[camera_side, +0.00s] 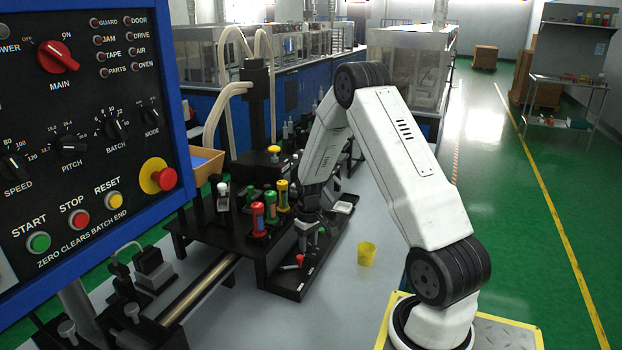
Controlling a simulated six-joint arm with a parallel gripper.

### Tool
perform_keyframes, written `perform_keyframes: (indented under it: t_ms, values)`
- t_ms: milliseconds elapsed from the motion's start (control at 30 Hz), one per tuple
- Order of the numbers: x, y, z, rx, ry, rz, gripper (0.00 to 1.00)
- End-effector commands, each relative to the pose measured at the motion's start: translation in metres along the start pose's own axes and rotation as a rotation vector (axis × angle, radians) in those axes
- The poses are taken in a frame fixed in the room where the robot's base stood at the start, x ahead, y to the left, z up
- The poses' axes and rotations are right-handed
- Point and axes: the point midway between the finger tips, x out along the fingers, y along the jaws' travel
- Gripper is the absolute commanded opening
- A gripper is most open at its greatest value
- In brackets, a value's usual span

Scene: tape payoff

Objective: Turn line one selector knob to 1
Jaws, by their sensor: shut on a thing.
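My gripper (304,240) points down over the right end of a low black fixture (287,281) in the side view. Its jaws are shut on a small part there, which is mostly hidden by them and too small to identify. A small red-handled part (296,261) sits just in front of and below my gripper, and a green part (320,232) shows close to its right. I cannot make out which part is the line one selector knob, nor read its marks or the pale labels on the fixture's front edge.
Red (258,217) and yellow-topped (282,193) cylinders stand upright just left of my gripper. A yellow cup (366,253) stands on the grey surface to the right. A large control panel (90,130) with a red main switch (58,57) fills the left.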

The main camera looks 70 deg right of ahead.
Motion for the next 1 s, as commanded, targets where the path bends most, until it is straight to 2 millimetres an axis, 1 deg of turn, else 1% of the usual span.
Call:
perform_keyframes:
  t_ms: [333, 367, 400, 467, 800, 1000]
  values:
    - [-0.0009, 0.0002, -0.0004, -0.003, 0.0, 0.0, 0.0]
    - [-0.0009, 0.0002, -0.0004, -0.003, 0.0, 0.0, 0.49]
    - [-0.0009, 0.0002, -0.0004, -0.003, 0.0, 0.0, 0.62]
    - [-0.0008, 0.0001, -0.0004, -0.003, 0.0, 0.0, 0.81]
    - [-0.0007, 0.0001, -0.0002, -0.003, 0.0, 0.0, 0.81]
    - [-0.0086, 0.0003, -0.0008, -0.003, 0.003, 0.001, 0.81]
